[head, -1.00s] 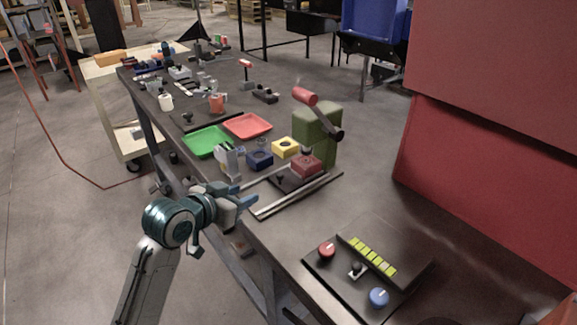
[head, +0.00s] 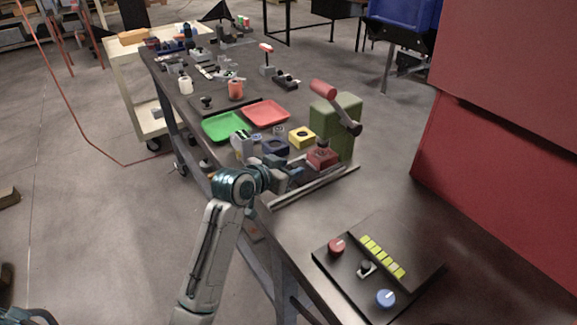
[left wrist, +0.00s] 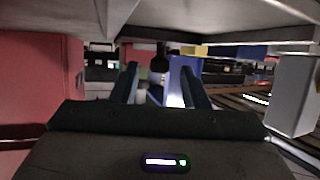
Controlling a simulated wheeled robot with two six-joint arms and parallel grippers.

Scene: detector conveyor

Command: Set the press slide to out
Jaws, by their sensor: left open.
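The press has a green body (head: 336,125) and a lever with a red grip (head: 323,88). A red block (head: 322,160) sits at the press, under the lever side, on the dark slide between two light rails (head: 322,186). My left gripper (head: 288,178) is open at the near-left end of the rails, low and just left of the red block. It hides most of the slide and its small dark handle. In the left wrist view the two fingers (left wrist: 161,85) stand apart, with a dark round knob (left wrist: 160,60) ahead between them; contact cannot be told.
A blue block (head: 275,147) and a yellow block (head: 302,138) stand left of the press. Green (head: 222,127) and red (head: 267,114) trays lie beyond. A control box with a red knob (head: 336,247) and blue knob (head: 385,298) is on the near table.

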